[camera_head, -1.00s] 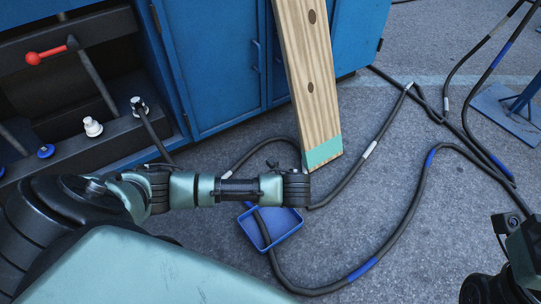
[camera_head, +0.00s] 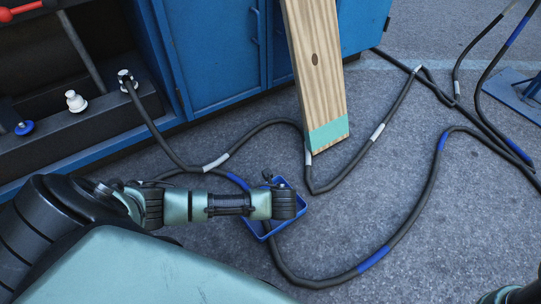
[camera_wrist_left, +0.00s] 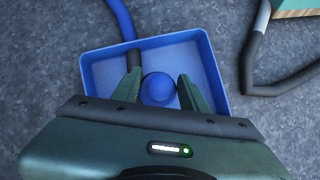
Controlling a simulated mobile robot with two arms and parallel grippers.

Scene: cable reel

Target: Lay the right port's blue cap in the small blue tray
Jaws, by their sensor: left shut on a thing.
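The small blue tray (camera_head: 289,222) lies on the floor in front of the cabinet. My left gripper (camera_head: 284,204) is above it in the head view and hides part of it. In the left wrist view, the round blue cap (camera_wrist_left: 158,89) is between the two fingers of my left gripper (camera_wrist_left: 158,92), which is shut on it. The cap is over the inside of the tray (camera_wrist_left: 215,75). I cannot tell whether it touches the tray floor. My right gripper is not in view; only a bit of my right arm shows at the lower right corner.
A black hose (camera_head: 162,137) runs from a fitting (camera_head: 126,76) on the cabinet ledge and across the floor, passing by the tray. A white cap (camera_head: 75,100) and another blue cap (camera_head: 24,127) are on the ledge. A wooden plank (camera_head: 318,80) leans behind the tray.

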